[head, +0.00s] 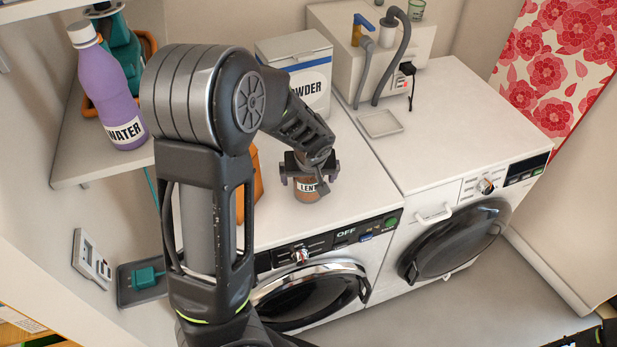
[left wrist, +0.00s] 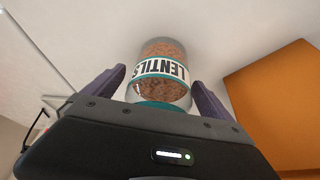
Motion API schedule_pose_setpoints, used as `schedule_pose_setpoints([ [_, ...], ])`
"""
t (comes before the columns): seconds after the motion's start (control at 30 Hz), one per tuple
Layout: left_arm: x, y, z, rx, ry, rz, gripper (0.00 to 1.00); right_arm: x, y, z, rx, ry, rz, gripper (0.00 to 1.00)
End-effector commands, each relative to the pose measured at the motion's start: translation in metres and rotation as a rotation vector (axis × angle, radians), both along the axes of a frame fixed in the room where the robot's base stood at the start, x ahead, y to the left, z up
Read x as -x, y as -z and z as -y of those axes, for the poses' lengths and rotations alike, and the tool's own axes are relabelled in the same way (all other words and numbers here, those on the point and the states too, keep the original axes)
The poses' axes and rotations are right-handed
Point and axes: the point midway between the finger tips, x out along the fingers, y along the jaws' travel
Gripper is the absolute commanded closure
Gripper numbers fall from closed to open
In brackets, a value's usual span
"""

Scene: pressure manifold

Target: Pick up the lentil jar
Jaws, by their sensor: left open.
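The lentil jar (head: 307,188), brown contents with a white label, stands on top of the left washing machine near its front edge. In the left wrist view the jar (left wrist: 162,75) shows its "LENTILS" label and teal bands. My left gripper (head: 310,180) is at the jar, with one purple finger on each side of it. In the left wrist view the left gripper (left wrist: 160,92) is open around the jar, and small gaps seem to show between the fingers and the glass.
An orange object (left wrist: 275,105) stands beside the jar, partly hidden by my arm in the head view. A white powder box (head: 297,75) stands behind. A small tray (head: 380,124) lies on the right machine (head: 460,120). A purple water bottle (head: 108,90) stands on the left shelf.

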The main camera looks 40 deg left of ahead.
Motion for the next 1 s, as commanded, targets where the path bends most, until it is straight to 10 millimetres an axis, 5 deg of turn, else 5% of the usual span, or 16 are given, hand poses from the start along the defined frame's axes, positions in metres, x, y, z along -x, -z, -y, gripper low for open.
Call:
schedule_pose_setpoints([
  [0.17,0.0,-0.0001,0.0,0.0,0.0,0.0,0.1,-0.0001,-0.0001,0.0001,0.0,0.0,0.0,0.08],
  [1.0,0.0,-0.0001,0.0,0.0,0.0,0.0,0.79,-0.0001,-0.0001,0.0001,0.0,0.0,0.0,0.08],
])
